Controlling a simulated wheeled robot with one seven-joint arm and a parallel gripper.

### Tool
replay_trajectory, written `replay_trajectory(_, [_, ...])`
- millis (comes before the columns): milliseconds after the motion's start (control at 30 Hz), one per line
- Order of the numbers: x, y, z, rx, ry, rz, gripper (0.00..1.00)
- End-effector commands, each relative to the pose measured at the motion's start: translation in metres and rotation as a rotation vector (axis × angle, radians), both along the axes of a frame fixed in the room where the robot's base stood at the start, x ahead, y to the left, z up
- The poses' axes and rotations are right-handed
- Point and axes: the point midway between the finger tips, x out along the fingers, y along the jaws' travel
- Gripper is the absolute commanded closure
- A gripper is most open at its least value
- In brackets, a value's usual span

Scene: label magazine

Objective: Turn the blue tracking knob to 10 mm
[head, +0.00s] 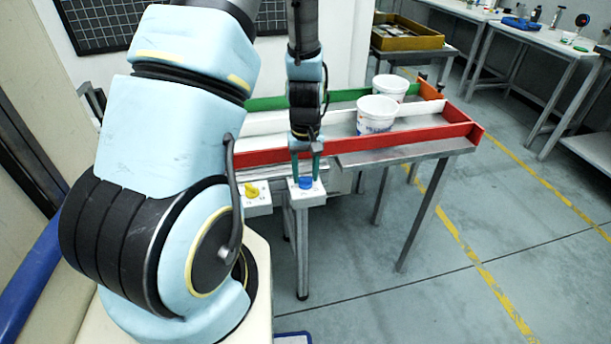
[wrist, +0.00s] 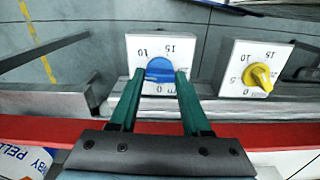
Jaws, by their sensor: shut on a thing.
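The blue tracking knob (wrist: 159,69) sits on a white dial plate (wrist: 134,44) in the wrist view. The marks 10 and 15 show above the knob and a 0 below it. My gripper (wrist: 159,76) is shut on the knob, one green finger at each side. The fingers cover the plate's lower left and right parts. I cannot tell which mark the knob points at. In the head view the blue knob (head: 306,183) is low between the fingers of my gripper (head: 306,178).
A yellow knob (wrist: 262,77) on its own dial plate is to the right in the wrist view. A red rail (head: 400,136) runs behind the dials. White tubs (head: 376,115) stand on the conveyor between rails. Open floor lies to the right.

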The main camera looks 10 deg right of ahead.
Motion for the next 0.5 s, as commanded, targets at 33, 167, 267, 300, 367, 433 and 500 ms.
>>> replay_trajectory(33, [0.0008,-0.0003,-0.0010,-0.002,-0.002,-0.042,1.00])
replay_trajectory(167, [0.0009,0.0002,-0.0010,-0.001,-0.002,-0.165,1.00])
replay_trajectory(267, [0.0006,-0.0003,-0.0007,-0.001,-0.002,-0.260,1.00])
replay_trajectory(300, [0.0007,0.0000,-0.0005,-0.001,-0.002,-0.298,1.00])
replay_trajectory(367, [0.0009,0.0003,-0.0003,-0.001,-0.002,-0.351,1.00])
replay_trajectory(433, [0.0007,0.0000,-0.0002,-0.001,-0.002,-0.412,1.00])
replay_trajectory(500, [0.0006,-0.0002,0.0000,-0.001,-0.002,-0.470,1.00])
